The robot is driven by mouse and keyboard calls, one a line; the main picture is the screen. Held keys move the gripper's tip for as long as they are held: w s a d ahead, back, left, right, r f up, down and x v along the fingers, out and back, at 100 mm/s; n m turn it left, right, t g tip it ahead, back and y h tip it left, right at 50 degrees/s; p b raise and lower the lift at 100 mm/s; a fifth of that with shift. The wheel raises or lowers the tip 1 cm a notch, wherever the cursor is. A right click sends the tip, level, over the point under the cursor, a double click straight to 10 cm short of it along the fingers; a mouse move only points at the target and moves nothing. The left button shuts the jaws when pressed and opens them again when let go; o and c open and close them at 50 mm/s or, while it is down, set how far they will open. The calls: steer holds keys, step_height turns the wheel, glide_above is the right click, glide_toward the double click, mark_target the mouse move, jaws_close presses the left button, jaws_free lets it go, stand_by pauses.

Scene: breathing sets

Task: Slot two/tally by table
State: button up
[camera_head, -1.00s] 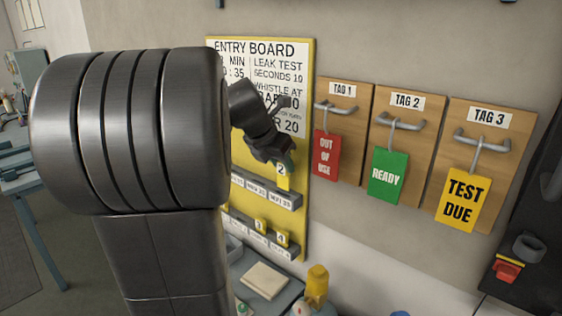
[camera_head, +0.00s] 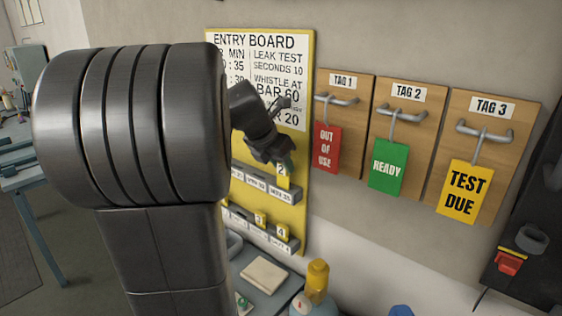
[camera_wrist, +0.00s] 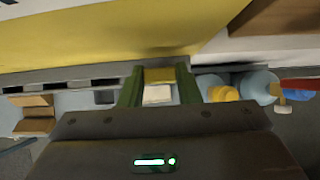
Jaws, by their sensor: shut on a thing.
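My gripper (camera_head: 280,157) is at the entry board (camera_head: 306,130), shut on the yellow tally marked 2 (camera_head: 282,175). The tally is upright at the right end of the upper slotted rail (camera_head: 262,185), above the small label there. I cannot tell whether its lower edge is in the slot or just above or in front of it. In the wrist view, the green fingers stand either side of the yellow tally (camera_wrist: 159,75). The lower rail (camera_head: 250,228) holds yellow tallies 3 (camera_head: 260,219) and 4 (camera_head: 281,232). My arm hides the board's left part.
To the right hang a red OUT OF USE tag (camera_head: 327,150), a green READY tag (camera_head: 388,167) and a yellow TEST DUE tag (camera_head: 465,191). Below are a bench (camera_head: 252,296) with a pale pad (camera_head: 265,275) and a yellow-topped bottle (camera_head: 317,277).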

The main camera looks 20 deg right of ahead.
steer(key=shift+f+b, duration=0.5)
steer(key=shift+f, duration=0.6)
steer(key=o, duration=1)
steer(key=v, duration=1.3)
steer(key=shift+a+r+b, duration=0.25)
steer(key=shift+r+b, duration=0.05)
steer(key=shift+b, duration=0.15)
steer(key=p+x, duration=0.1)
steer(key=x, duration=1.2)
steer(key=shift+d+f, duration=0.25)
steer(key=shift+r, duration=0.15)
